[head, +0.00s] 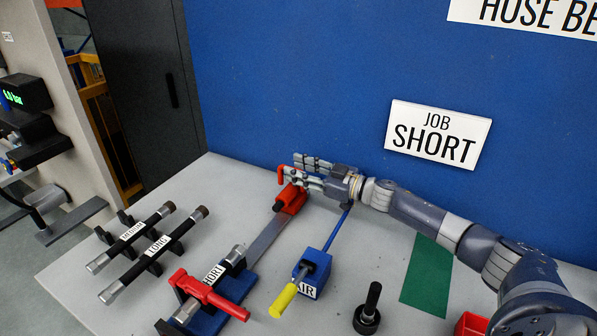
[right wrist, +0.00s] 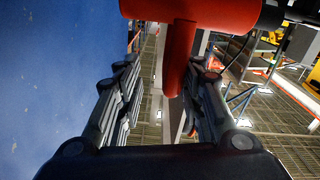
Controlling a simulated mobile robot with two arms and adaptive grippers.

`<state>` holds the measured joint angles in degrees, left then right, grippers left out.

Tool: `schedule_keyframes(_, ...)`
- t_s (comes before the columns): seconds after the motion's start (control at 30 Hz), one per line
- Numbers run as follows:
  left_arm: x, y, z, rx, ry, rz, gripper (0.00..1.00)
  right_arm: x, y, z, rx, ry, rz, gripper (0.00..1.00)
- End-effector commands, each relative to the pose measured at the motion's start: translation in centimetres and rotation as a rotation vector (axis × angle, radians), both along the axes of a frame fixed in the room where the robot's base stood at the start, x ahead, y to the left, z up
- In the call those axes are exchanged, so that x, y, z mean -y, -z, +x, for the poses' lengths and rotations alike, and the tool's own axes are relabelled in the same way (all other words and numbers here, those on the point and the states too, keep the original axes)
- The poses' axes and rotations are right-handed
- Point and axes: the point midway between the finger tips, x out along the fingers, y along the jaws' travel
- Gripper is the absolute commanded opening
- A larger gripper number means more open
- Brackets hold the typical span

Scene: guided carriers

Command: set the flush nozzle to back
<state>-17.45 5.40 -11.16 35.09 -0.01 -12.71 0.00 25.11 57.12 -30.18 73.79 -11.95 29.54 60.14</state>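A red fitting (head: 291,201) with a dark tip sits at the far end of a grey rail on the bench; I take it for the flush nozzle, though no label shows. Its red handle (head: 281,174) rises beside my right gripper (head: 300,172). In the right wrist view, red parts (right wrist: 179,58) of it show between the spread fingers of the right gripper (right wrist: 160,92), with space on both sides. The right gripper is open; I cannot tell whether a finger touches the red. My left gripper is not in view.
A hose marked SHORT (head: 213,274) lies in a blue cradle under a red clamp handle (head: 207,294). A blue AIR valve box (head: 313,264) with a yellow lever (head: 283,300) stands nearby. MEDIUM and LONG hoses (head: 157,246) rest left. The blue wall (head: 300,70) rises close behind.

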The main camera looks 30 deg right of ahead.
Motion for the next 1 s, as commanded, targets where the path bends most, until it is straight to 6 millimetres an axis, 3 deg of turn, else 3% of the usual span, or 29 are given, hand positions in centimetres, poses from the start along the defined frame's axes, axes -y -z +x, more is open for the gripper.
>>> schedule_keyframes(0.23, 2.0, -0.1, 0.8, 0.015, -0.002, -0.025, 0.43, -0.2, 0.3, -0.1, -0.004, -0.003, 0.0, 0.33)
schedule_keyframes(0.47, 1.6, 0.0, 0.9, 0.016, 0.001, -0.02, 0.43, 0.1, 0.4, -0.7, -0.007, -0.004, 0.0, 0.33)
schedule_keyframes(1.0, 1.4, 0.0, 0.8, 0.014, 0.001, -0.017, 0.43, 3.4, 0.4, -6.5, -0.008, -0.004, -0.002, 0.33)
